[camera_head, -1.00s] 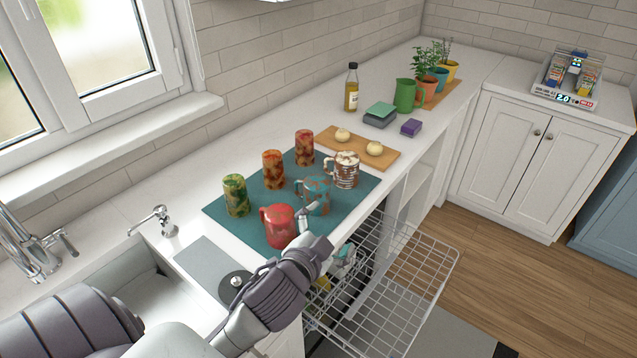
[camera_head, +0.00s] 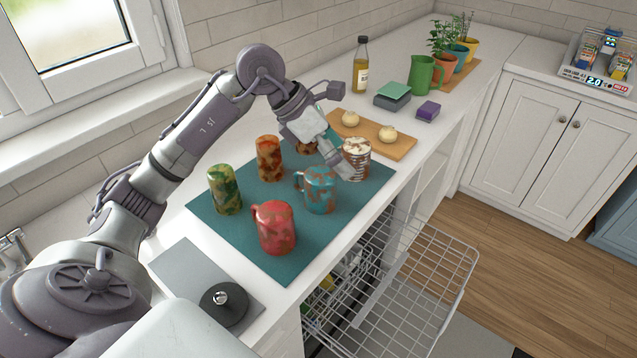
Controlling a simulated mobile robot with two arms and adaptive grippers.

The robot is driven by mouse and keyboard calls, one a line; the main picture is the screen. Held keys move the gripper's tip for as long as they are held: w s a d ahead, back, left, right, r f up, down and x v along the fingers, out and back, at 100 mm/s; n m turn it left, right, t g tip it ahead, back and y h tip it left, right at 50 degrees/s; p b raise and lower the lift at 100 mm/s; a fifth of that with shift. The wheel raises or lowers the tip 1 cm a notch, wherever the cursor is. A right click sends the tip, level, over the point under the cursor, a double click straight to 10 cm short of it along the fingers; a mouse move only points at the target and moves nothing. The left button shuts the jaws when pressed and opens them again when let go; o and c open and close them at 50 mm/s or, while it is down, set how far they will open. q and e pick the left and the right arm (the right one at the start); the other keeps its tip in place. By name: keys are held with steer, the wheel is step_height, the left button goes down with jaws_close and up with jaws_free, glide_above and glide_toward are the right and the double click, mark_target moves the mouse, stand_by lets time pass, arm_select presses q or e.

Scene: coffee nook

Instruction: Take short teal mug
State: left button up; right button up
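The teal mug (camera_head: 319,192) with rust-brown blotches stands upright on the dark teal mat (camera_head: 225,232), its handle toward the left. My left gripper (camera_head: 347,152) is beyond it, above the mat's far side, in front of or against the brown-and-white striped mug (camera_head: 357,165). Its fingers point down to the right and are partly lost against that mug, so I cannot tell their opening. A small teal patch shows beside the fingers; I cannot tell what it is. The gripper is apart from the teal mug in the picture. My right gripper is out of view.
A red mug (camera_head: 274,230) stands close in front of the teal mug. Green (camera_head: 224,190) and orange (camera_head: 269,158) tumblers stand to the left; another is mostly hidden behind my gripper. A wooden board (camera_head: 401,146) lies behind. A wire rack (camera_head: 440,262) sticks out below the counter.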

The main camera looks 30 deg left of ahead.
mark_target(322, 175)
arm_select(q)
steer(key=a+y, duration=0.1)
steer(key=a, duration=0.1)
steer(key=a+y, duration=0.1)
steer(key=a, duration=0.2)
steer(key=a+y, duration=0.1)
steer(key=a, duration=0.2)
steer(key=shift+a+f+n+g+y, duration=0.15)
steer(key=shift+f+n+g+y, duration=0.15)
steer(key=shift+n+y, duration=0.1)
steer(key=p+x, duration=0.1)
steer(key=x, duration=0.6)
steer(key=shift+w+f, duration=0.1)
steer(key=shift+f, duration=0.15)
steer(key=x, duration=0.1)
steer(key=p+x, duration=0.1)
steer(key=x, duration=0.1)
steer(key=p+x, duration=0.1)
steer(key=shift+a+f, duration=0.15)
steer(key=shift+f, duration=0.7)
steer(key=shift+r, duration=0.1)
steer(key=c, duration=1.4)
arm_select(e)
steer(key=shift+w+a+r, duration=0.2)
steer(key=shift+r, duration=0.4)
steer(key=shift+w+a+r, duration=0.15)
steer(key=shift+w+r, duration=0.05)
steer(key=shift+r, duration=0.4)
